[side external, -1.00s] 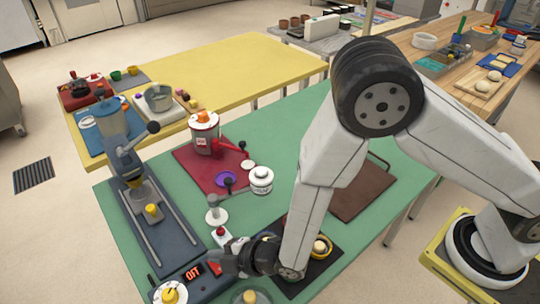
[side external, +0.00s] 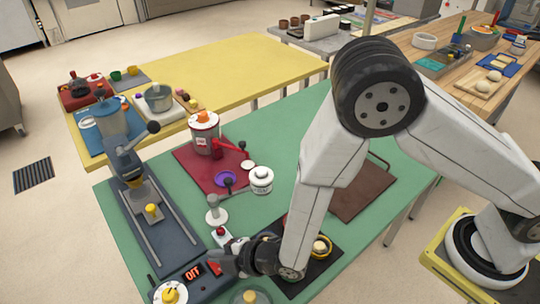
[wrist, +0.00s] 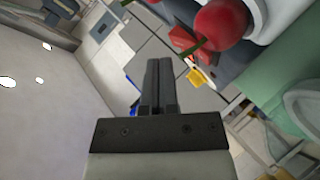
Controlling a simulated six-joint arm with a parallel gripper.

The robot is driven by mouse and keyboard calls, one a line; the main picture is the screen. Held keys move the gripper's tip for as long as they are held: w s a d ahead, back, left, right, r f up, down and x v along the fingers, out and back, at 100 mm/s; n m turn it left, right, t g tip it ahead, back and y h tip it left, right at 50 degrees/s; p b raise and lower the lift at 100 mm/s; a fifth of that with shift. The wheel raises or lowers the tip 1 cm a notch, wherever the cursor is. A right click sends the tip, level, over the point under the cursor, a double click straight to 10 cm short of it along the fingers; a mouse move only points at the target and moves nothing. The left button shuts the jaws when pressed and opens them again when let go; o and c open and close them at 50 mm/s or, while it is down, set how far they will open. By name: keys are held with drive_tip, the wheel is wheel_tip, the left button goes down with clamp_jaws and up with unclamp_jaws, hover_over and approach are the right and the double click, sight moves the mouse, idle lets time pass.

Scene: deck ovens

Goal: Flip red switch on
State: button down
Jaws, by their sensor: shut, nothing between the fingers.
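The red switch (side external: 214,268) sits on the front of a dark blue-grey control unit, just right of its lit display (side external: 193,270), which reads OFF. My gripper (side external: 222,262) is shut and empty, with its tips right beside the switch in the side view. I cannot tell whether they touch it. In the wrist view my shut fingers (wrist: 158,75) point ahead. A round red object (wrist: 220,22) shows large at the upper right there; I cannot tell which part it is.
A white box with a red button (side external: 220,233) stands just behind my gripper. A yellow knob (side external: 170,294) is on the unit's left. A clear dish with a yellow item (side external: 250,297) stands in front. A dark mat (side external: 312,271) lies to the right.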

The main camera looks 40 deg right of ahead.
drive_tip(key=shift+w+f, duration=0.3)
drive_tip(key=shift+f, duration=0.45)
idle(1.5)
drive_tip(key=shift+r, duration=0.1)
idle(0.3)
drive_tip(key=shift+s+r, duration=0.3)
drive_tip(key=shift+r, duration=0.35)
drive_tip(key=shift+s+r, duration=0.3)
drive_tip(key=shift+r, duration=0.5)
drive_tip(key=shift+s+r, duration=0.3)
drive_tip(key=shift+r, duration=0.45)
drive_tip(key=shift+s+r, duration=0.3)
drive_tip(key=shift+r, duration=0.5)
